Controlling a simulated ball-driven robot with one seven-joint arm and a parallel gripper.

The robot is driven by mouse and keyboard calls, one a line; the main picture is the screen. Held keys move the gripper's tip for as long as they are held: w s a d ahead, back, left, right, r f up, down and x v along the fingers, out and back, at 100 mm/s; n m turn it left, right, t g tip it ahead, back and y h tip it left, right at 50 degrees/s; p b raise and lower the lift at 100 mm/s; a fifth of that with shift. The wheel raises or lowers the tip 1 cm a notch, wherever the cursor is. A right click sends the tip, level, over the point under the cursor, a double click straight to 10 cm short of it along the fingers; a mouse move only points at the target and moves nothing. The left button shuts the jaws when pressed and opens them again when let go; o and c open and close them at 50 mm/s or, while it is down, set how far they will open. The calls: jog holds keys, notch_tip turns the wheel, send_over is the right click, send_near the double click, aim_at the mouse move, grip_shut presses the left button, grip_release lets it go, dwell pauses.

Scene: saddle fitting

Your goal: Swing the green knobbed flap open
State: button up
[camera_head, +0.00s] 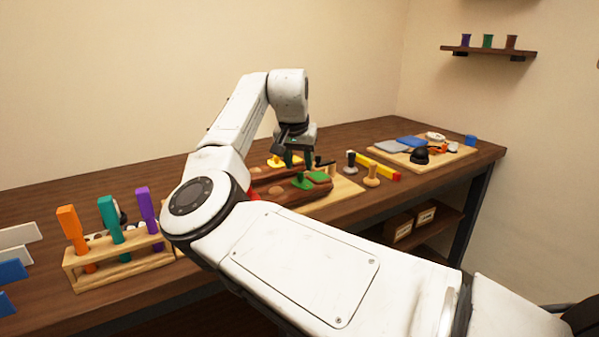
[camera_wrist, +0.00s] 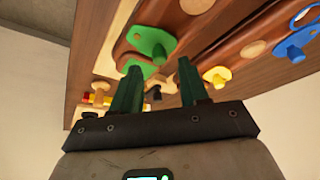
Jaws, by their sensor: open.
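The green flap (camera_head: 318,177) lies on a brown saddle-like block (camera_head: 290,193) in the middle of the bench. A green knob (camera_head: 301,182) stands beside it in the head view. My gripper (camera_head: 299,158) points down above the block, behind the green flap as seen from the head. In the wrist view its dark green fingers (camera_wrist: 158,66) are apart, with nothing held between them. I cannot tell the exact height of the fingertips over the block.
A yellow knobbed piece (camera_wrist: 217,75) lies close to one finger, and a blue one (camera_wrist: 300,47) is farther right. A rack of colored handles (camera_head: 118,262) stands at left. A board with tools (camera_head: 440,155) lies at right.

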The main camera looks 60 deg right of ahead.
aim_at(300, 174)
jog(key=shift+x, duration=1.7)
jog(key=shift+c, duration=0.4)
grip_shut()
